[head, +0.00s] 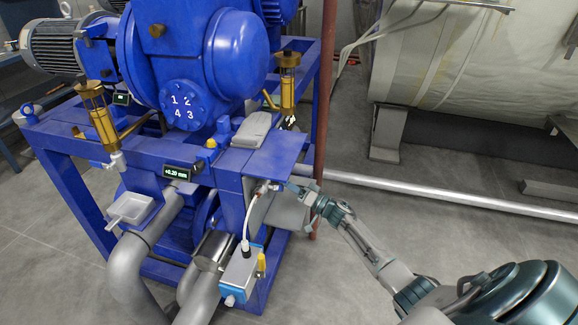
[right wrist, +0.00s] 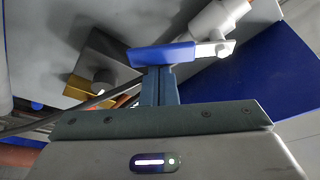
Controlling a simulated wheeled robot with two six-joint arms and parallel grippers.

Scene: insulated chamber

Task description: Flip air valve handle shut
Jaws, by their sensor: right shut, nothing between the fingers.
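The air valve handle (right wrist: 163,54) is a blue grip on a bright metal lever in the right wrist view. The lever's bolted end (right wrist: 222,49) lies to the right, beside a pale cylindrical fitting (right wrist: 215,22). My right gripper (right wrist: 159,82) is shut and empty, its fingertips right at the blue grip; I cannot tell whether they touch it. In the head view the right gripper (head: 292,187) is beside the small valve (head: 264,187) on the blue frame's front right corner. The handle is too small there to make out clearly. My left gripper is not in view.
A white hose (head: 247,218) runs from the valve area down to a blue-and-grey box (head: 240,272). A blue plate (head: 277,152) lies just above the valve, and a dark red upright pipe (head: 325,110) stands behind it. Open grey floor (head: 440,215) lies to the right.

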